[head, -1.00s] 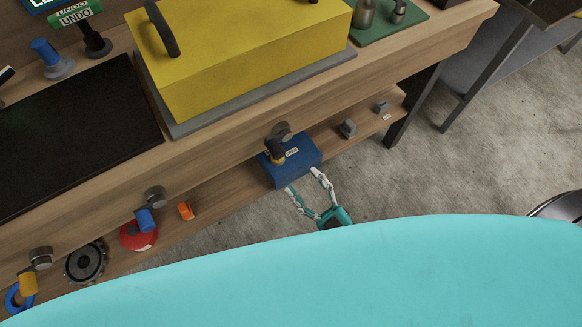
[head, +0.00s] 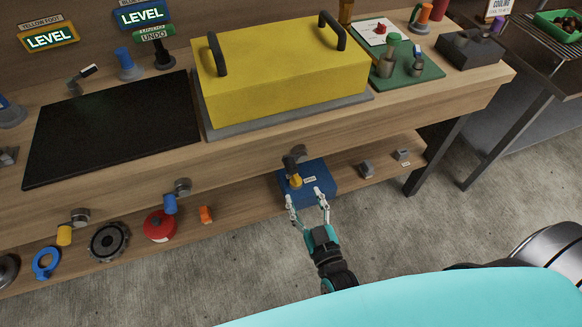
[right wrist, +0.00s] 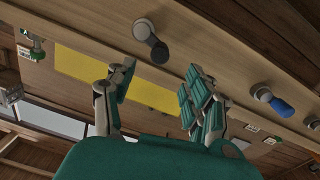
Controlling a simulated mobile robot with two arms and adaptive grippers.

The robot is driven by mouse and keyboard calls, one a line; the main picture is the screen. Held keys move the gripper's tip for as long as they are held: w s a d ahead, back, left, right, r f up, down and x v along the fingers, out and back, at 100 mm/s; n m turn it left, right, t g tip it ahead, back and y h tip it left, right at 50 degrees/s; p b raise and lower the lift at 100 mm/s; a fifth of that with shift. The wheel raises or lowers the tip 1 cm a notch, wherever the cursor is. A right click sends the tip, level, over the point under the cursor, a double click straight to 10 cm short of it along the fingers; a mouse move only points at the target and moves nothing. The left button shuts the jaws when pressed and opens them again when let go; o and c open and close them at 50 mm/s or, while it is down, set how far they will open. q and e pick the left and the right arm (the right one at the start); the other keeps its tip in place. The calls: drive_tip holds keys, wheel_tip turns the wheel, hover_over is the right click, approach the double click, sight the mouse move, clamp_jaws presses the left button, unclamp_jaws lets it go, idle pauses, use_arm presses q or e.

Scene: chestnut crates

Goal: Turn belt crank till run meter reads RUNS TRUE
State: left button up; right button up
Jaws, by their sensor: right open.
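Several cranks with grey hubs are on the bench's front edge. Further left are a blue-handled crank (head: 170,203) and another yellow-handled crank (head: 65,235). I cannot tell which is the belt crank, and I see no readable run meter. My right gripper (head: 305,196) is open and empty, fingers apart, just short of the nearest crank's handle, over a blue box. It also shows in the right wrist view (right wrist: 158,90). My left gripper is out of view.
The blue box (head: 323,174) sits on the lower shelf under the nearest crank. A red round thing (head: 160,226) and a dark ring (head: 109,242) are left. A yellow lidded box (head: 285,75) and black panel (head: 110,130) are on the bench. Floor in front is clear.

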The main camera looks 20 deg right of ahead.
sight(293, 173)
drive_tip(key=w, duration=0.6)
drive_tip(key=shift+r, duration=0.1)
drive_tip(key=w, duration=0.3)
drive_tip(key=shift+w, duration=0.5)
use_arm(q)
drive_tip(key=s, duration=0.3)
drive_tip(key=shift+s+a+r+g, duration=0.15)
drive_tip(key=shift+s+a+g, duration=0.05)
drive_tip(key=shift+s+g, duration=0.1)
use_arm(e)
clamp_jaws()
